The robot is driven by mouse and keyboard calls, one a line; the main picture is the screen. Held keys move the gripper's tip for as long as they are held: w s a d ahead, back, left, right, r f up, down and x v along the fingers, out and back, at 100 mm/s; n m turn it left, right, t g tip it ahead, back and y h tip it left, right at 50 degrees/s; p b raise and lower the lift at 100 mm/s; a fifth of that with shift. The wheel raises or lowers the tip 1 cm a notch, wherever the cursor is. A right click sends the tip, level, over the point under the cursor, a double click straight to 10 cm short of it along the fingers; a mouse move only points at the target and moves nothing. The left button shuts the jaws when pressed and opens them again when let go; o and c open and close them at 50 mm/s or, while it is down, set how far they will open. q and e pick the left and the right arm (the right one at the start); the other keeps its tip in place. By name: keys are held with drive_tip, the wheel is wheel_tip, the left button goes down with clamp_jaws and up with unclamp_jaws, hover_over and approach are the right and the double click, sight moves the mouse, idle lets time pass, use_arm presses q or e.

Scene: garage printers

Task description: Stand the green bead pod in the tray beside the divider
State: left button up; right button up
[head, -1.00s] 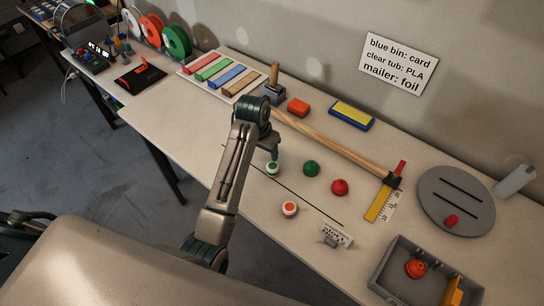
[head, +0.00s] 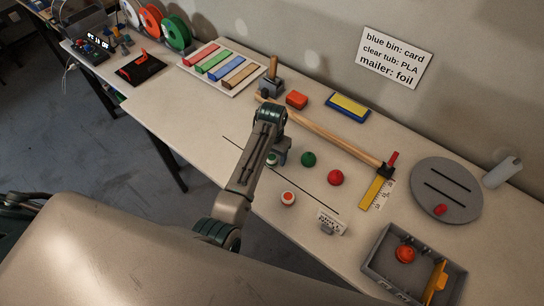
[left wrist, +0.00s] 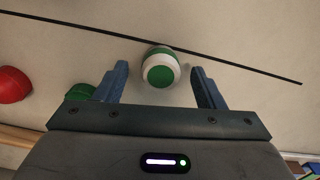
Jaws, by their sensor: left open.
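A white pod with a green top (head: 271,161) stands on the table, partly hidden by my left gripper (head: 280,158). In the left wrist view this pod (left wrist: 160,68) lies between the fingertips of the open left gripper (left wrist: 160,75), with gaps on both sides. A plain green ball-like piece (head: 308,159) sits just to its right. The grey tray (head: 374,258) at the front right holds an orange-red pod (head: 405,253) and a yellow divider (head: 435,280). My right gripper is not in view.
A red ball-like piece (head: 335,177) and a white pod with an orange-red top (head: 288,198) stand nearby. A small label stand (head: 329,222), a long-handled wooden tool (head: 335,137) and a grey slotted disc (head: 446,190) lie between here and the table's right side.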

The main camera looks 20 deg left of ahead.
use_arm(q)
drive_tip(key=shift+f, duration=0.7)
drive_tip(key=c, duration=1.1)
drive_tip(key=shift+c, duration=0.2)
